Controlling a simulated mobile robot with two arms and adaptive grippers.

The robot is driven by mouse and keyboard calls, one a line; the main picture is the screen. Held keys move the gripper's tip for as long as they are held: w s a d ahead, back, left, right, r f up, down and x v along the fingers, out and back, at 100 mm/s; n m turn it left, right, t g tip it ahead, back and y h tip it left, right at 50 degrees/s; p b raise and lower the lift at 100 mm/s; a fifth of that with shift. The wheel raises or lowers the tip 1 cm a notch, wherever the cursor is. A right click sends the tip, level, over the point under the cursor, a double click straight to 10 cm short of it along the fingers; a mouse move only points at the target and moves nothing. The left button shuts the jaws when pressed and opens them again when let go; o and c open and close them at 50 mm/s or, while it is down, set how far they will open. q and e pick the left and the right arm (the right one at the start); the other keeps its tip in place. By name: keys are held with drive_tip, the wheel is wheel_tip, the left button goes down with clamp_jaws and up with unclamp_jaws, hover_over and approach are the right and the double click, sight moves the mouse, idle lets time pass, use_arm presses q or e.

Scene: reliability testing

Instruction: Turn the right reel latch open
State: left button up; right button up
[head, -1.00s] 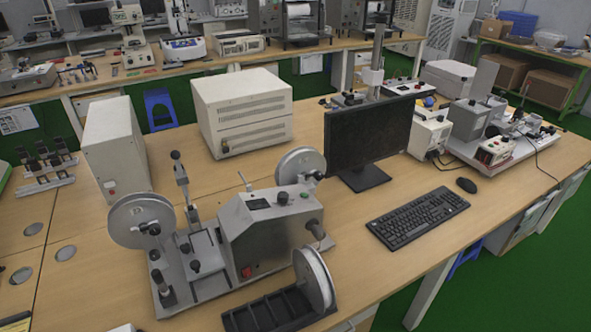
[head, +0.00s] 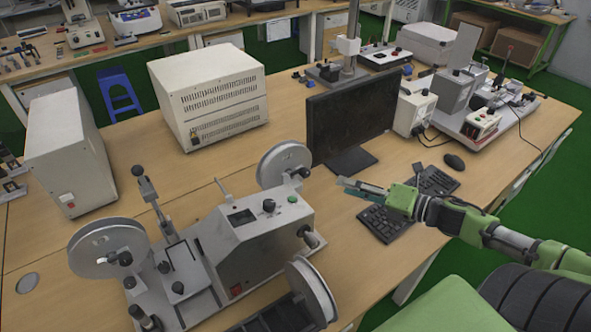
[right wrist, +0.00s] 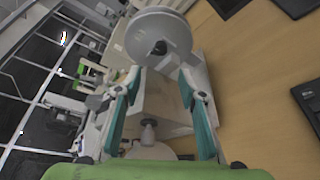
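The grey machine (head: 245,250) stands on the wooden table and carries a grey reel at each end. The right reel (head: 283,160) has a dark latch (head: 299,174) at its hub. In the right wrist view the right reel (right wrist: 150,28) is at the top centre, with its latch (right wrist: 160,47) between and beyond the fingertips. My right gripper (head: 362,188) is over the keyboard, to the right of the right reel and apart from it. The right wrist view shows its teal fingers (right wrist: 158,82) spread and empty. The left reel (head: 108,250) is at the far left. My left gripper is out of view.
The monitor (head: 350,115) stands close behind and right of the right reel. The keyboard (head: 385,215) lies under my right gripper. A white spool (head: 312,290) sits at the machine's front. Bare table lies between the machine and the keyboard.

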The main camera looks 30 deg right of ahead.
approach(308, 175)
drive_tip(key=shift+r+x, duration=0.25)
drive_tip(key=shift+x, duration=1)
drive_tip(key=shift+p+x, duration=0.65)
drive_tip(key=shift+x, duration=2.8)
drive_tip(key=shift+f, duration=0.15)
clamp_jaws()
